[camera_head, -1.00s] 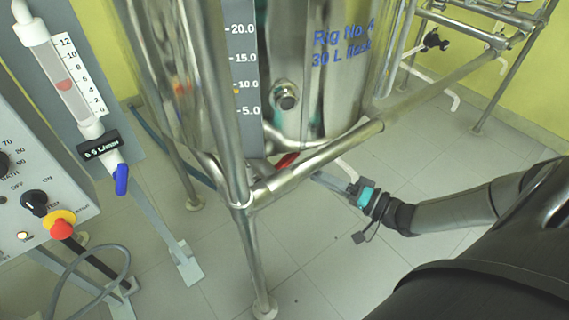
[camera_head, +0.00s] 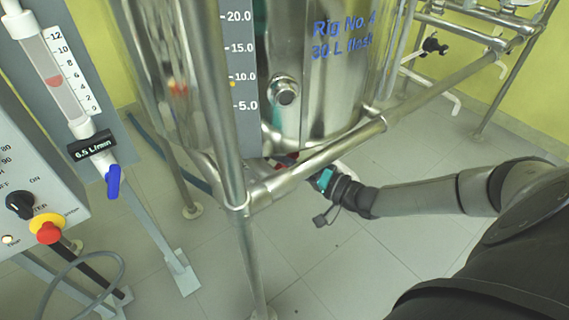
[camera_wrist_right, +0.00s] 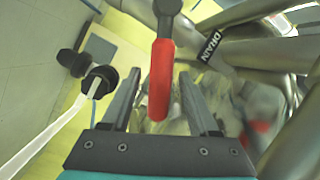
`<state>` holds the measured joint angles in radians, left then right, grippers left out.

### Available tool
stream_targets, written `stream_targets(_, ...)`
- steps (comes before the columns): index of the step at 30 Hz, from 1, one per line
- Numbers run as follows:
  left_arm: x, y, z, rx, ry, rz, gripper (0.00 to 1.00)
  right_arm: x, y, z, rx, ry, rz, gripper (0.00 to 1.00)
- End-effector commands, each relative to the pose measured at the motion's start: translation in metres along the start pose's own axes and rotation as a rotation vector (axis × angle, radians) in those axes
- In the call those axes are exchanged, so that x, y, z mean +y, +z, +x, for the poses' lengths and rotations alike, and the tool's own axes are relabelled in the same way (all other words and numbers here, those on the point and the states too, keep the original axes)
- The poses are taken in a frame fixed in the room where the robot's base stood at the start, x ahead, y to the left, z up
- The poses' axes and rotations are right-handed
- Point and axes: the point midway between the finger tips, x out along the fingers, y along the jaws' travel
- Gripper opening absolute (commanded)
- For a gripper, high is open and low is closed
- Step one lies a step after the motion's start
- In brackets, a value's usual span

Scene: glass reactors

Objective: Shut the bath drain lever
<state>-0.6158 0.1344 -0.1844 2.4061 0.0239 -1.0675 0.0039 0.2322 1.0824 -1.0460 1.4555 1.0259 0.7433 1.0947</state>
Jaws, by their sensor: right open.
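The bath drain lever has a red handle (camera_wrist_right: 161,80); in the right wrist view it hangs between the two open fingers of my right gripper (camera_wrist_right: 158,98), with a gap on each side. A black tag reading DRAIN (camera_wrist_right: 211,42) is on the pipe beside it. In the head view only a bit of the red handle (camera_head: 287,158) shows under the vessel, behind the frame's lower bar. My right gripper's teal part (camera_head: 323,180) shows just below that bar; its fingertips are hidden there. My left gripper is not in view.
The steel vessel (camera_head: 320,90) stands inside a tubular frame, whose lower bar (camera_head: 318,161) crosses just above my right gripper. A control panel (camera_head: 45,170) and flow meter with blue valve (camera_head: 113,182) stand at left. Floor at front is clear.

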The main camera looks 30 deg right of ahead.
Motion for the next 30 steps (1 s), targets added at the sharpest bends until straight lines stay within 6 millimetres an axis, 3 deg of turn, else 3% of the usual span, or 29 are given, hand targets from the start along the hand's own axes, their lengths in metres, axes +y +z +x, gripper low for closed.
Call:
stream_targets(6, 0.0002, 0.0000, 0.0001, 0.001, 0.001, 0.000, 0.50, -0.0001, 0.0001, 0.0002, 0.000, 0.000, 0.000, 0.61)
stream_targets(22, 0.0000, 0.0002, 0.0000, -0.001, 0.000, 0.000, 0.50, 0.0000, -0.0001, -0.0001, 0.000, 0.000, 0.000, 0.01)
stream_targets(30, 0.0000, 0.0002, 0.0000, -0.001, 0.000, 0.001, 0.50, 0.0001, -0.0001, -0.0002, 0.000, 0.000, 0.000, 0.00)
